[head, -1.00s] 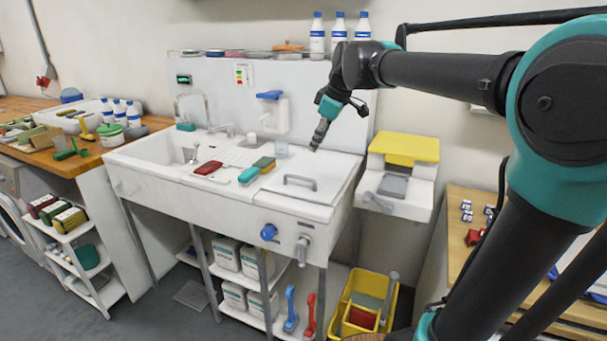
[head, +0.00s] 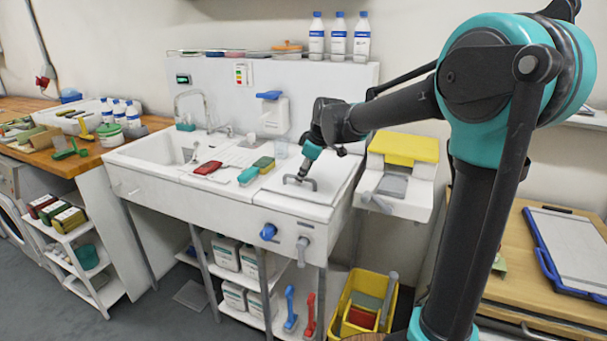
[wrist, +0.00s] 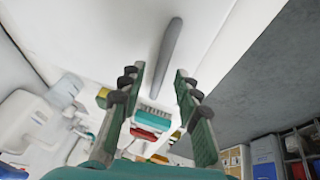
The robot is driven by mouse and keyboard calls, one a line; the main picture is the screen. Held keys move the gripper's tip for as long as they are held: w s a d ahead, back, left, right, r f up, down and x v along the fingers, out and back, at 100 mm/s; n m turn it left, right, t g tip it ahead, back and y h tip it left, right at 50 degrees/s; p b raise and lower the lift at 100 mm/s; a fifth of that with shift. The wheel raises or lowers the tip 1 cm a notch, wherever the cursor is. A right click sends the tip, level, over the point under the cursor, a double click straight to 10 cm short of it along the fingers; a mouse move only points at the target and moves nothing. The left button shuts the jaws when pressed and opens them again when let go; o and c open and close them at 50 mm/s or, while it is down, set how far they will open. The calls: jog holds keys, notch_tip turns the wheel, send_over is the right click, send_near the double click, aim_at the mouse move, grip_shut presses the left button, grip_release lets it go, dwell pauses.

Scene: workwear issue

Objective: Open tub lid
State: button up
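The white tub lid (head: 327,190) lies flat and closed at the right end of the sink unit. Its grey bar handle (head: 313,184) stands on top, partly hidden by my gripper (head: 301,177). My gripper points down at the handle's left part. In the wrist view my two green fingers are apart, and the gap between their tips (wrist: 159,72) is open. The grey handle (wrist: 169,50) runs lengthwise between and past the fingertips there. I cannot tell whether the fingers touch it.
A red sponge (head: 208,168), a teal brush (head: 248,175) and a green-yellow sponge (head: 264,163) lie left of the lid. A soap dispenser (head: 273,117) hangs behind. A yellow-lidded white bin (head: 405,147) stands right. Blue and grey knobs are on the front.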

grip_shut()
dwell(0.5)
